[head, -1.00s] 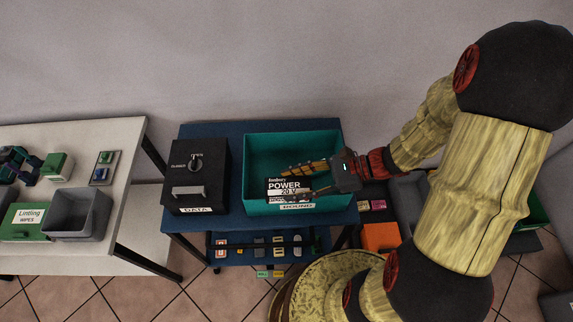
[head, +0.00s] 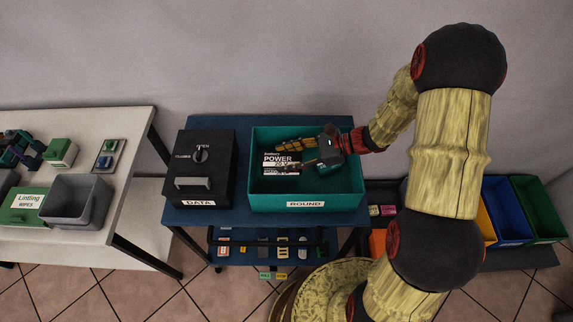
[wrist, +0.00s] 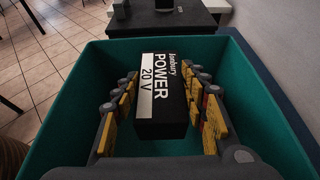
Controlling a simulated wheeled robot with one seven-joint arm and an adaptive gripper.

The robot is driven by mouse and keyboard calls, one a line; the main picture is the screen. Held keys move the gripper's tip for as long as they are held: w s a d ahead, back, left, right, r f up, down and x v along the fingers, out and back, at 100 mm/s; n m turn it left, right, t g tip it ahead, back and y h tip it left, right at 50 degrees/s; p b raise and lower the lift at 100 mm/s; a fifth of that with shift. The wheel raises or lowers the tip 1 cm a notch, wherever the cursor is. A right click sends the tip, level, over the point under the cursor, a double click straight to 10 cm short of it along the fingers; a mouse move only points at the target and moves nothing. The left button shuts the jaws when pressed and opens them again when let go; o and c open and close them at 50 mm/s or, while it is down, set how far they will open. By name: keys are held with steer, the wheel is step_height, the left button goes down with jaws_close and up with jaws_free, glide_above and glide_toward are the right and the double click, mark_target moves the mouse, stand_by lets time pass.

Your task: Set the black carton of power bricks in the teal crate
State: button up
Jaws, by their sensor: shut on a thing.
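The black carton (head: 281,168), lettered "POWER 20 V", is inside the teal crate (head: 345,201) marked "ROUND". It lies toward the crate's left side in the head view. My gripper (head: 298,153) reaches in from the right and is shut on the carton. In the wrist view the carton (wrist: 163,95) sits between the two yellow-padded fingers, with the crate's teal walls (wrist: 285,115) around it. Whether the carton touches the crate's floor cannot be told. Part of the carton is hidden by a finger in the head view.
A black box (head: 200,175) marked "DATA" stands left of the crate on the blue table (head: 245,215). A lower shelf holds several small items. A white table (head: 125,180) with a grey bin (head: 75,203) is at the left. Coloured bins (head: 505,210) stand at the right.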

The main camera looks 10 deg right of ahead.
steer(key=shift+f+b, duration=0.75)
steer(key=shift+f, duration=0.9)
steer(key=shift+f, duration=0.35)
steer(key=shift+w+f, duration=0.1)
steer(key=shift+f, duration=0.15)
steer(key=o, duration=1.5)
